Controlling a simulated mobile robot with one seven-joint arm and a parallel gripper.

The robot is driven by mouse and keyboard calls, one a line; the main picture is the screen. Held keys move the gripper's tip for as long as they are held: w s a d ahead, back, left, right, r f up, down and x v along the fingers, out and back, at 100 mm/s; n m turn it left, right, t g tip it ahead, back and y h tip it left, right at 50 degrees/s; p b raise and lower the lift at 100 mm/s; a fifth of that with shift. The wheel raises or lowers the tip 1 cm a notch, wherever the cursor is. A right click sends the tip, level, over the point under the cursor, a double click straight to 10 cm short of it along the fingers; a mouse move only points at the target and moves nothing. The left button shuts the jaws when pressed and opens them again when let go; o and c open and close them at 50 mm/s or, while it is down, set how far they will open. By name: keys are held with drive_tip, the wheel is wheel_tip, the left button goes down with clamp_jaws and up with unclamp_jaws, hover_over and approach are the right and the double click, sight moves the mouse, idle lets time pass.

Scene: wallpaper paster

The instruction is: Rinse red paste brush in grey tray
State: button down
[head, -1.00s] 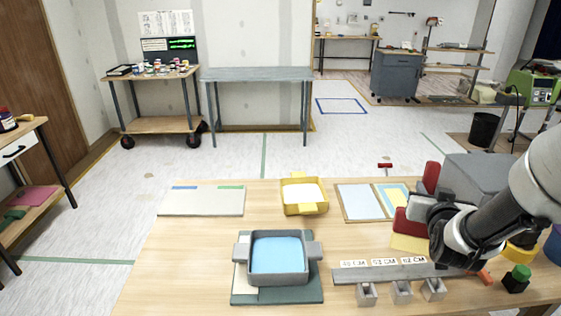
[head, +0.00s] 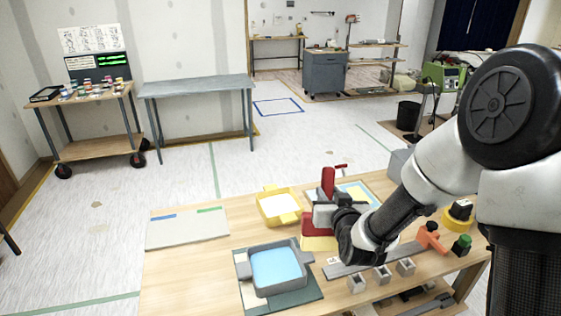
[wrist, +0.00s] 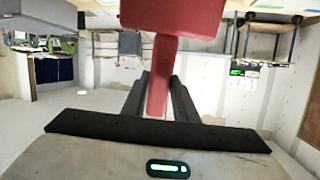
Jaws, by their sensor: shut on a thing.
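My gripper (head: 333,212) is shut on the red paste brush (head: 328,182). Its handle points up above the fingers, and the red head with pale yellow bristles (head: 320,244) hangs below. In the wrist view, the red handle (wrist: 160,75) runs between the fingers to the wide red head at the top edge. The grey tray (head: 250,274), holding blue water, stands on a mat at the table's front, left of and nearer than the brush. The brush appears apart from the tray; its exact height above the table is hard to tell.
A yellow tray (head: 266,213) with white contents stands behind the grey tray. A pale board (head: 187,232) lies at left. A grey rail (head: 375,258), small grey blocks (head: 382,274) and an orange tool (head: 430,238) are at right. Bare table lies left of the grey tray.

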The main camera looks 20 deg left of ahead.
drive_tip(key=s+a+r+n+g+y+p, duration=0.1)
drive_tip(key=s+a+r+p, duration=0.1)
drive_tip(key=a, duration=0.4)
drive_tip(key=s+a+r+y+p, duration=0.2)
drive_tip(key=a+p, duration=0.1)
drive_tip(key=a, duration=0.3)
wheel_tip(320, 180, down, 9)
drive_tip(key=b, duration=0.6)
drive_tip(key=shift+s, duration=0.1)
drive_tip(key=shift+f, duration=0.55)
drive_tip(key=shift+f, duration=0.1)
drive_tip(key=shift+f, duration=0.8)
